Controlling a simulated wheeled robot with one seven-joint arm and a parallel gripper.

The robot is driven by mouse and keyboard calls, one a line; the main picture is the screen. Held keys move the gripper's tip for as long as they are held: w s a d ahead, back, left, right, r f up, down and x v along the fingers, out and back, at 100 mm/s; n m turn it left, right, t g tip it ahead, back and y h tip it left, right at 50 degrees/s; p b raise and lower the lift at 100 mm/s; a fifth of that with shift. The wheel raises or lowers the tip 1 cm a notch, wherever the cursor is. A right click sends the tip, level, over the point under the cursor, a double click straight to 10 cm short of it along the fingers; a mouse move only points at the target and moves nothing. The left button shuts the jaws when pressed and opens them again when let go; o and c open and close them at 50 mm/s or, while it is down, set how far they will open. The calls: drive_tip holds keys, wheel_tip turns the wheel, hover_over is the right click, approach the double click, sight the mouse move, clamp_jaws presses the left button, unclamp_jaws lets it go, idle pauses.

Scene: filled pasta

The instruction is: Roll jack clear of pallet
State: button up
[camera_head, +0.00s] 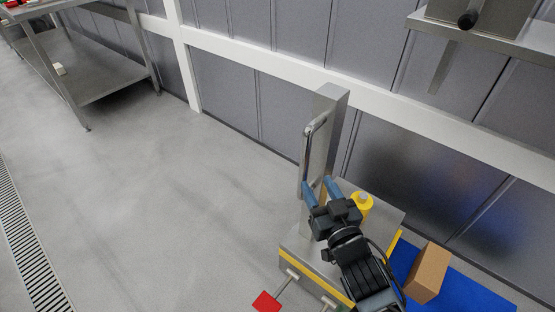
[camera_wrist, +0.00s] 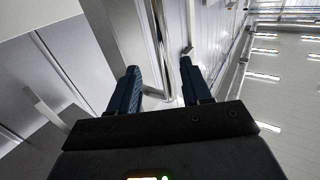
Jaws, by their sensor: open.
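The jack has a grey steel upright (camera_head: 329,130) with a vertical bar handle (camera_head: 305,158) on its left side. Its low base (camera_head: 297,244) carries a yellow stripe. My gripper (camera_head: 317,186) is open at the lower part of the handle, one blue finger on each side. In the wrist view the shiny handle (camera_wrist: 161,45) runs between the spread fingers; contact cannot be told. A blue pallet (camera_head: 459,290) lies at the lower right, close to the jack's base. My arm hides part of the base and where it meets the pallet.
A brown box (camera_head: 428,271) is on the pallet. A yellow bottle-like object (camera_head: 361,204) stands behind my gripper. A red pedal-like piece (camera_head: 266,302) sticks out in front. Grey panel wall lies behind. Open floor (camera_head: 165,190) spreads left, with a steel table (camera_head: 108,82) farther off.

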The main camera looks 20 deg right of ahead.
sight(306, 168)
drive_tip(key=shift+w+a+r, duration=0.1)
drive_tip(key=shift+w+a, duration=0.1)
drive_tip(key=shift+w, duration=4.05)
drive_tip(key=shift+c, duration=0.4)
clamp_jaws()
